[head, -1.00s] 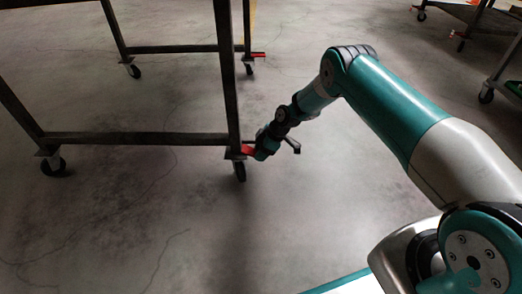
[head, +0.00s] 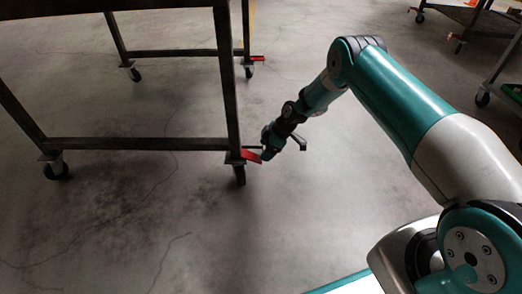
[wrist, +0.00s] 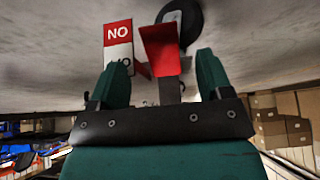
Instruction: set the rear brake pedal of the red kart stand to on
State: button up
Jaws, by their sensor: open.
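The kart stand (head: 140,143) is a dark metal frame on casters at the left of the head view; its red colour shows only on the pedals. A red pedal (head: 251,156) sits at its near right caster (head: 240,175), sloping down toward the right. My gripper (head: 266,153) is right beside it. In the wrist view the red pedal (wrist: 162,48) stands just beyond and between the two teal fingers of my gripper (wrist: 160,72), which are spread apart and hold nothing. The caster (wrist: 183,18) shows behind the pedal. Contact is unclear.
Another red pedal (head: 257,58) is at the stand's far right caster. More stands (head: 470,17) are at the upper right. The floor in front is clear. The wrist view shows a red and white "NO" sign (wrist: 118,45) and cardboard boxes (wrist: 280,118).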

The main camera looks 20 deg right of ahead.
jog(key=p+v, duration=0.5)
jog(key=v, duration=0.8)
jog(key=shift+p, duration=0.3)
jog(key=shift+a, duration=0.1)
